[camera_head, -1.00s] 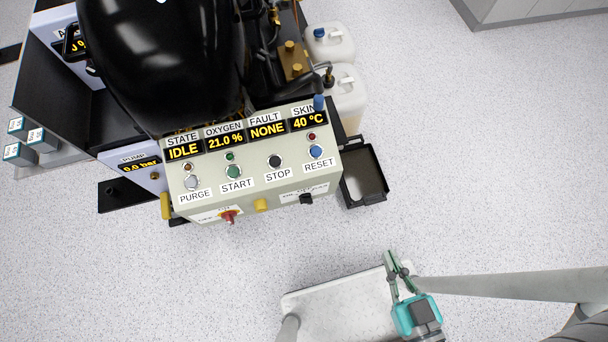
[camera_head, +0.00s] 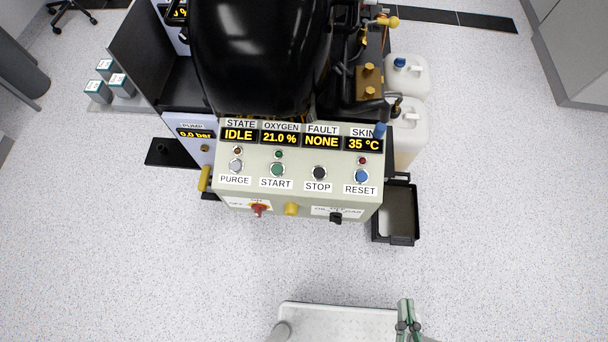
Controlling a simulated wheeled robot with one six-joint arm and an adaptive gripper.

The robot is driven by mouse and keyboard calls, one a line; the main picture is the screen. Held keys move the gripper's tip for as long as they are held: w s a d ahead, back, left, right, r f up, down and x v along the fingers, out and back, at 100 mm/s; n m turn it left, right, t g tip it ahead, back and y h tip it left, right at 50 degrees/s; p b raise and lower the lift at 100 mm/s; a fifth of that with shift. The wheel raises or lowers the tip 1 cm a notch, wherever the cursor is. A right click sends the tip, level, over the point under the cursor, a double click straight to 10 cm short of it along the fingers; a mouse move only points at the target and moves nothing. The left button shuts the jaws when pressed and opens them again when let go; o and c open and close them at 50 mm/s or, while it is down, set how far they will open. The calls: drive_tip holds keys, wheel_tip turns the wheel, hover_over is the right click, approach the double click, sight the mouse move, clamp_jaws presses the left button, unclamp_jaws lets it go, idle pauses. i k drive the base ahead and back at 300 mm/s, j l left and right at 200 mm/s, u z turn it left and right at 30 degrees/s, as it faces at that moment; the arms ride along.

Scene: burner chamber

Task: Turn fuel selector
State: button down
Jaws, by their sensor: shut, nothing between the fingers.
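The control box (camera_head: 298,178) stands in the upper middle of the head view. A small black knob (camera_head: 336,218) sits on its front face at the right, by a white label whose lettering is too foreshortened to read surely; it looks like the fuel selector. Its pointer direction is hard to tell. My gripper (camera_head: 407,304) is at the bottom edge, to the right of the black knob and well apart from it. Its fingers are together and empty, and its rear part is cut off by the frame.
A red knob (camera_head: 258,209) and a yellow button (camera_head: 291,209) share the front face. A black tray (camera_head: 413,240) lies right of the box, with white canisters (camera_head: 407,77) behind. My pale base plate (camera_head: 340,318) is below. The floor between is clear.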

sight(336, 218)
drive_tip(key=k+j, duration=0.55)
drive_tip(key=k, duration=0.2)
